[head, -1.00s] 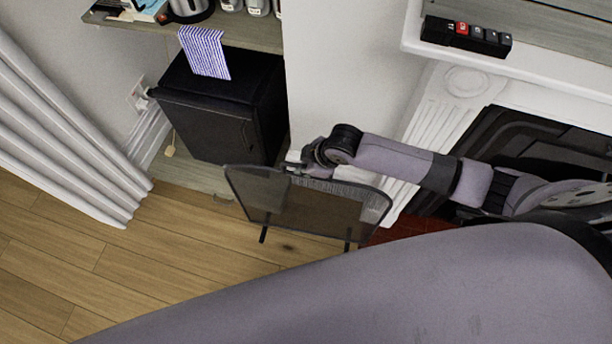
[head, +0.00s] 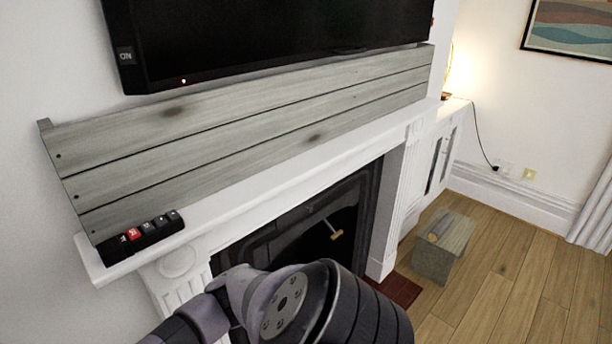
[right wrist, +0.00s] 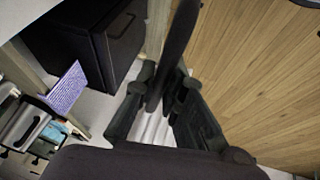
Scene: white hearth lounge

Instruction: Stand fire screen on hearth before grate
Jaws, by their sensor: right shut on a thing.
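In the right wrist view, my right gripper (right wrist: 160,108) is shut on the fire screen (right wrist: 180,38), which shows as a narrow dark edge between the fingers. Most of the screen is hidden or outside that view, and the head view does not show it. The head view shows the fireplace with a black grate surround (head: 262,234) and a dark opening. A strip of red-brown hearth (head: 403,291) shows at its right foot; my arm hides the rest. My left gripper is in neither current view.
A white mantel (head: 290,178) carries a black switch block (head: 150,231) at its left end. A grey wooden box (head: 440,254) stands right of the hearth. In the right wrist view, a black cabinet (right wrist: 85,45) stands left of the gripper, with open wood floor (right wrist: 245,90) to the right.

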